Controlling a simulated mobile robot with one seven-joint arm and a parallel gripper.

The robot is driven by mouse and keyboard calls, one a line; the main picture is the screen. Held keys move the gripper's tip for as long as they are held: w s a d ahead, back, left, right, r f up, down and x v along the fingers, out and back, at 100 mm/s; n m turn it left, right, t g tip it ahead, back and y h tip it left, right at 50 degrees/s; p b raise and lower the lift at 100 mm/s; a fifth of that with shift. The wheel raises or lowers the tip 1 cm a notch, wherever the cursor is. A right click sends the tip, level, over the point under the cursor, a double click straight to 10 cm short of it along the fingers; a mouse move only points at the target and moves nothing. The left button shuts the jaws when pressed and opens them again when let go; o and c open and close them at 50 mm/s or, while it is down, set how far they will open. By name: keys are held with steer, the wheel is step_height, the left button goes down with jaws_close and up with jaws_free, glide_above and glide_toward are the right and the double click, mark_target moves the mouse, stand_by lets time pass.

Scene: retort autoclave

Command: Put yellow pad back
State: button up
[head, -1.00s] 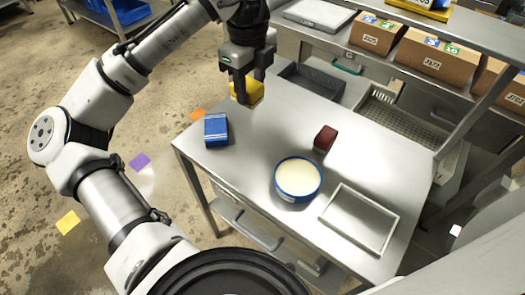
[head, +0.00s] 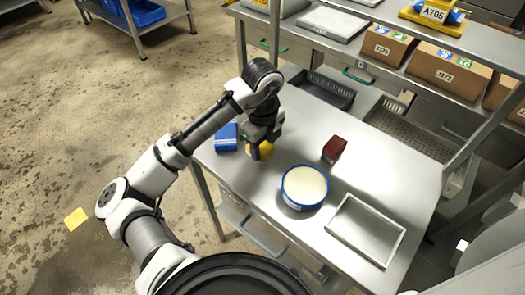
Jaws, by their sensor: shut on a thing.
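My gripper (head: 259,146) is shut on the yellow pad (head: 264,151), low over the metal table (head: 310,118). The pad is partly hidden by the fingers, and I cannot tell whether it touches the tabletop. A blue pad (head: 227,138) lies just left of my gripper. A dark red block (head: 334,149) stands to the right. A round blue tub with cream-coloured contents (head: 305,187) is in front and to the right of the yellow pad.
An empty rectangular frame or shallow tray (head: 366,229) lies at the table's front right. A dark grey tray (head: 321,88) and a pale perforated basket (head: 408,137) are at the back. Cardboard boxes (head: 446,74) stand on the shelf above. The table between red block and back tray is clear.

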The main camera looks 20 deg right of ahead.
mark_target(263, 146)
step_height(263, 146, down, 3)
steer(key=shift+r, duration=0.1)
steer(key=o, duration=0.9)
steer(key=shift+r, duration=0.1)
step_height(263, 146, up, 12)
steer(key=shift+f, duration=0.1)
